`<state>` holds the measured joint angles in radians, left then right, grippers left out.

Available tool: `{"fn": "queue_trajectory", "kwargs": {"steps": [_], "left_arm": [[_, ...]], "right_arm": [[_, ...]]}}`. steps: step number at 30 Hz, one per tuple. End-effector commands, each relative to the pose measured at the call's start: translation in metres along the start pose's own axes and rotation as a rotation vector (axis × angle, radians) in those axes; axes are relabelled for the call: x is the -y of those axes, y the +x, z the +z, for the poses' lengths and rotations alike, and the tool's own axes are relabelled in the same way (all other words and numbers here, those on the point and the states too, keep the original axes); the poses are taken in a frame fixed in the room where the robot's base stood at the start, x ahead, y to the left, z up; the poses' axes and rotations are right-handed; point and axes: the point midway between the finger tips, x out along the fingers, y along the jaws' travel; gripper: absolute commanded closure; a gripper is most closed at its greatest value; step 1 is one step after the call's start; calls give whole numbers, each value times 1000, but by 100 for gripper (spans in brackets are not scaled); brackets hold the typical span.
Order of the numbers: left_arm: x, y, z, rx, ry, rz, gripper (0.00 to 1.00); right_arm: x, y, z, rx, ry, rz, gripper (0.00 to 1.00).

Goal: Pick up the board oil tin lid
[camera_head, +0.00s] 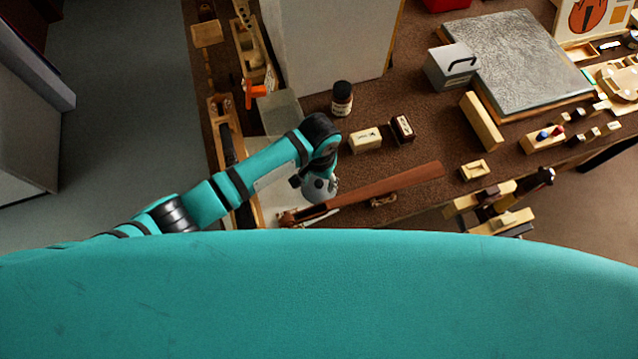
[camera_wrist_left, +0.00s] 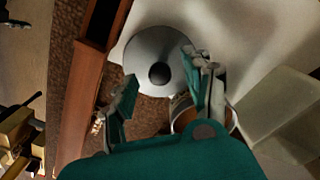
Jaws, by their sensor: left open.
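The round grey lid with a dark central knob (camera_wrist_left: 148,46) lies flat, partly over a white sheet, in the left wrist view. My left gripper (camera_wrist_left: 160,92) is open, with its two fingers apart on either side of the line to the knob. It is empty, and the knob shows beyond and between the fingertips. An open round tin (camera_wrist_left: 188,118) with a brownish inside stands partly hidden behind the right-hand finger. In the head view my left gripper (camera_head: 316,187) points down at the bench's near edge; I cannot clearly make out the lid there. My right gripper is not in view.
A long reddish-brown wooden bar (camera_head: 400,182) lies close beside the gripper and also shows in the wrist view (camera_wrist_left: 86,95). A dark bottle (camera_head: 342,98), small boxes (camera_head: 365,140) and clamps (camera_head: 500,212) stand nearby. Bare brown bench (camera_head: 435,125) lies beyond the bar.

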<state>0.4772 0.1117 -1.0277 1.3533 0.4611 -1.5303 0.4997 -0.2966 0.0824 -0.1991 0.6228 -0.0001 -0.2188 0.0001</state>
Motion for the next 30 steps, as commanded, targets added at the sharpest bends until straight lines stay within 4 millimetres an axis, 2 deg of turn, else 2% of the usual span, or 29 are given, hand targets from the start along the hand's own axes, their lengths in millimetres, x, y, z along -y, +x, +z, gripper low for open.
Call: {"fn": "queue_trajectory", "kwargs": {"steps": [8,20,26,30], "left_arm": [[0,5,0,-1,0,0,49],[0,5,0,-1,-1,0,98],[0,4,0,-2,-1,0,98],[0,-6,-1,-3,0,1,98]], "right_arm": [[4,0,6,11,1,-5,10],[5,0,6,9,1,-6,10],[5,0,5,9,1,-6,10],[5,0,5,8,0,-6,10]]}}
